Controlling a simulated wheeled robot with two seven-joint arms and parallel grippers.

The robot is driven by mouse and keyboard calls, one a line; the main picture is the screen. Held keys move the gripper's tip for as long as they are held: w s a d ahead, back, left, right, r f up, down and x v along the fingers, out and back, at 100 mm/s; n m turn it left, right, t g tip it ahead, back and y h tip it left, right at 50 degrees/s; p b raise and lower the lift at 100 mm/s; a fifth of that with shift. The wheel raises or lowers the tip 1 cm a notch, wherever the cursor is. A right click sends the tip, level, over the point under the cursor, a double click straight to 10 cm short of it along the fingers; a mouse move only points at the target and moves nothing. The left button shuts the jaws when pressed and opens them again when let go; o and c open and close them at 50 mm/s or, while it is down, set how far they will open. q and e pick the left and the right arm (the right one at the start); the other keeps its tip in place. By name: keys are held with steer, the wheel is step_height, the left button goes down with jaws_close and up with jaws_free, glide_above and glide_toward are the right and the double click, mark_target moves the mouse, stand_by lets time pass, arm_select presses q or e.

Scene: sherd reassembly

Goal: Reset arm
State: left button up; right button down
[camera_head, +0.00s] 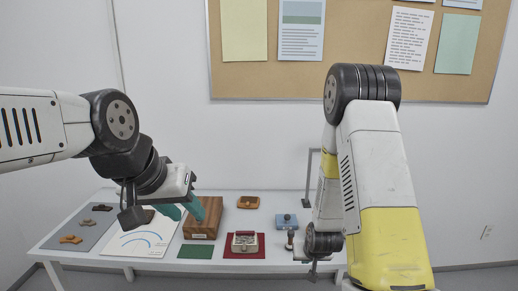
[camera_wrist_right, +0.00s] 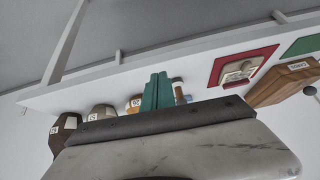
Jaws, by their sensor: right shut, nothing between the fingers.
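My left gripper (camera_head: 185,209) hangs over the table by the wooden box, its two teal fingers apart with nothing seen between them. It hides part of the white sheet with blue arcs (camera_head: 140,245) and part of the wooden box (camera_head: 203,229). My right arm reaches down at the table's right end, its fingers not clear in the head view. In the right wrist view the teal fingers of my right gripper (camera_wrist_right: 157,92) are together and empty. Brown sherds (camera_head: 70,240) lie on a grey mat (camera_head: 62,229) at the table's left.
The white table (camera_head: 270,267) also holds a green mat (camera_head: 195,252), a pale box (camera_head: 244,241) on a red mat (camera_head: 231,253), an orange-brown tray (camera_head: 248,202) and a blue block (camera_head: 286,221). Weight-like objects (camera_wrist_right: 100,113) show beyond my right gripper. A pinboard (camera_head: 340,60) hangs behind.

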steer(key=s+a+r+y, duration=0.1)
steer(key=s+r, duration=0.1)
steer(key=r, duration=0.8)
steer(key=s+r+y, duration=0.1)
steer(key=s+r, duration=0.1)
steer(key=r, duration=0.8)
steer(key=s+r, duration=1.3)
steer(key=s, duration=0.3)
steer(key=shift+s+r+n, duration=0.2)
steer(key=shift+r+n, duration=0.05)
steer(key=shift+n, duration=0.15)
